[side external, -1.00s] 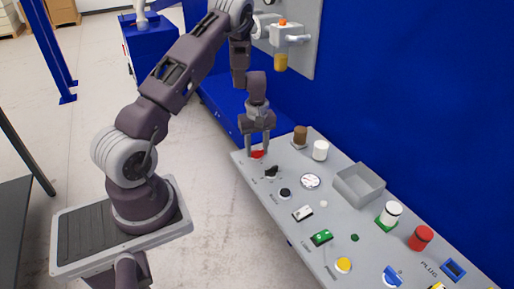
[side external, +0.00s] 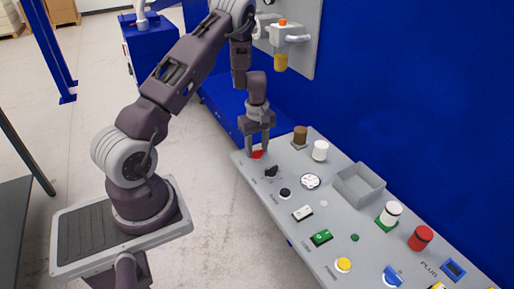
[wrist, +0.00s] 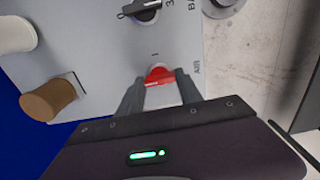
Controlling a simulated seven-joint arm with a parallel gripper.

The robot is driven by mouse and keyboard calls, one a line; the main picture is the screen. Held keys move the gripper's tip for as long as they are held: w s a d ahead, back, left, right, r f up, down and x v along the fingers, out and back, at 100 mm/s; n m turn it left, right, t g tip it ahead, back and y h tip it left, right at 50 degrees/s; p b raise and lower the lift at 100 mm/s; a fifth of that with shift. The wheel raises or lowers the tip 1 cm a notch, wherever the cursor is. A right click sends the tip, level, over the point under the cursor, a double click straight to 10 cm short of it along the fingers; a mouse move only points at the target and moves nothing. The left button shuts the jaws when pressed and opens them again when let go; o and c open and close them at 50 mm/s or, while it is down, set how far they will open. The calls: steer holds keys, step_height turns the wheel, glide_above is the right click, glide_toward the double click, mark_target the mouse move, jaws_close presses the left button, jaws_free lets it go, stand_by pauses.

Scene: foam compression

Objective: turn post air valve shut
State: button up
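The air valve is a red handle (wrist: 160,76) at the panel end marked AIR in the wrist view. In the side view the red handle (side external: 257,155) is at the panel's far left corner, partly covered by my gripper. My gripper (side external: 257,152) points down over it. In the wrist view the fingers of my gripper (wrist: 161,80) stand on both sides of the red handle and appear to touch it. The handle's lower parts and the exact finger contact are partly hidden.
A black selector knob (side external: 271,171) is close to the valve. A brown cylinder (side external: 300,135) and a white cylinder (side external: 320,150) stand behind it. A grey tray (side external: 372,198), buttons and switches fill the rest of the panel. A blue wall (side external: 420,100) rises behind.

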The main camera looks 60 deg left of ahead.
steer(key=o, duration=0.4)
steer(key=shift+r, duration=0.1)
step_height(320, 180, up, 7)
